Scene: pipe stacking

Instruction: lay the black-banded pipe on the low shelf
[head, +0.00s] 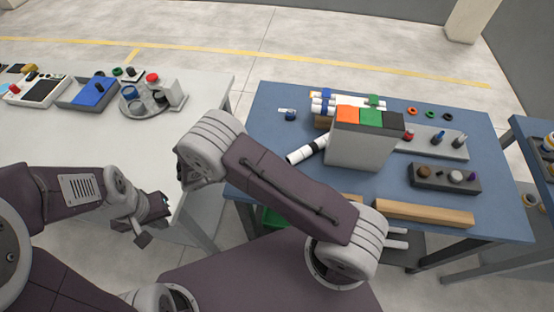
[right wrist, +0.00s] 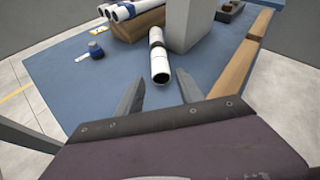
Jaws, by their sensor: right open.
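The black-banded pipe (head: 300,154) is white and lies on the blue table, left of a grey block. In the right wrist view the pipe (right wrist: 160,68) points towards me, its black band partway along. My right gripper (right wrist: 158,92) is open and empty, its fingers apart just short of the pipe's near end. In the head view my right arm hides that gripper. My left gripper (head: 150,218) hangs beside the white table, away from the pipe; its jaw opening is unclear. I cannot tell for sure which surface is the low shelf; a dark surface shows partly under the blue table.
The grey block (head: 358,150) with orange, green and black top stands close right of the pipe. Blue-banded pipes (right wrist: 130,10) lie stacked on a wooden support behind. A wooden bar (head: 424,214) lies along the front edge.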

